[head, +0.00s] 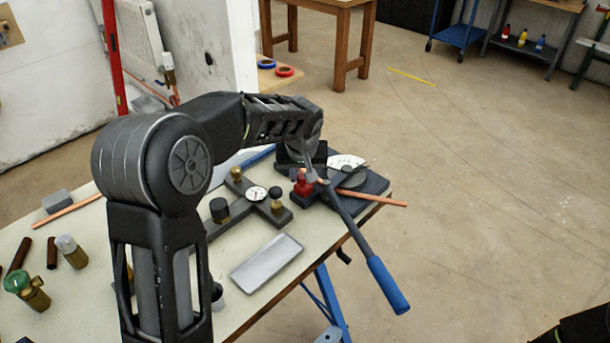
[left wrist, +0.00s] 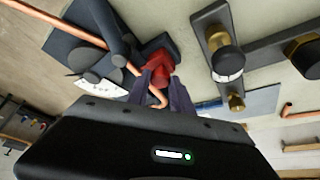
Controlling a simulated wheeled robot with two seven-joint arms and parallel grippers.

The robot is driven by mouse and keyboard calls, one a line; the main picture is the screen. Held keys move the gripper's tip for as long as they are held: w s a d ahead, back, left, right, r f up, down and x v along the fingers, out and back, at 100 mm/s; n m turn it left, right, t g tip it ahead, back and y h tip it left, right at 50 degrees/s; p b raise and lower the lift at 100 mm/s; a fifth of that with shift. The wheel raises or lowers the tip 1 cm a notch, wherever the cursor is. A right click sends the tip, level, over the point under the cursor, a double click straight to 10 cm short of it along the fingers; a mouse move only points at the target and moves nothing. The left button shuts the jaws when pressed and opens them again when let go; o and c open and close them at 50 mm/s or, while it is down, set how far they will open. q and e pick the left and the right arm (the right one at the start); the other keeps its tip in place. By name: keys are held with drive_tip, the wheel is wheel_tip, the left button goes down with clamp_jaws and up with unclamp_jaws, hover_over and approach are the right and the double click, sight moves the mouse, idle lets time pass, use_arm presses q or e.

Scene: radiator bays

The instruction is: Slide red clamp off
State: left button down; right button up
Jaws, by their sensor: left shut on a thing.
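The red clamp (head: 303,184) sits at the left end of the dark bending tool (head: 373,184) on the workbench. It also shows in the left wrist view (left wrist: 158,67). My left gripper (left wrist: 158,84) is shut on the red clamp, with its dark fingers on either side of it. A copper pipe (head: 380,199) runs through the tool and sticks out to the right. In the left wrist view the pipe (left wrist: 78,36) crosses the tool, and a short bent end shows between my fingers. My right gripper is not in view; only a dark piece of my body shows at the bottom right.
The tool's lever with a blue grip (head: 388,285) reaches past the bench's front edge. A cross-shaped gauge block (head: 256,193) stands left of the clamp, near a grey tray (head: 266,262). Brass valves (head: 28,290) and pipe pieces lie at the left.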

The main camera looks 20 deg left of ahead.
use_arm(q)
drive_tip(key=shift+s+f, duration=0.1)
drive_tip(key=shift+s, duration=0.05)
drive_tip(key=c, duration=1.3)
unclamp_jaws()
drive_tip(key=shift+s+a, duration=0.1)
drive_tip(key=shift+a, duration=0.1)
drive_tip(key=shift+o, duration=0.8)
drive_tip(key=shift+d, duration=0.1)
drive_tip(key=b+v, duration=0.1)
drive_tip(key=v, duration=0.6)
drive_tip(key=shift+r, duration=0.4)
drive_tip(key=shift+s+d+f, duration=0.1)
drive_tip(key=shift+d, duration=0.05)
